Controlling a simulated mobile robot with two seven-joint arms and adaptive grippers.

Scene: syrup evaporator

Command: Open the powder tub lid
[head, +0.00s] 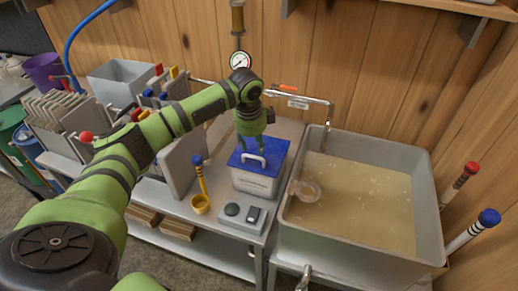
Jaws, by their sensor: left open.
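The powder tub (256,184) is a white box on the metal bench, left of the large basin. Its blue lid (273,147) lies flat on top and looks closed. A white handle (252,160) shows at the lid's front. My left gripper (251,138) reaches in from the left and points down just above the lid, behind the handle. Its jaws are open and empty. The arm hides part of the lid's back edge, and I cannot tell whether the fingertips touch the lid. My right gripper is not in view.
The basin (436,220) of tan liquid stands right of the tub. Filter plates (62,112) crowd the left. A pipe with a gauge (240,61) runs behind.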

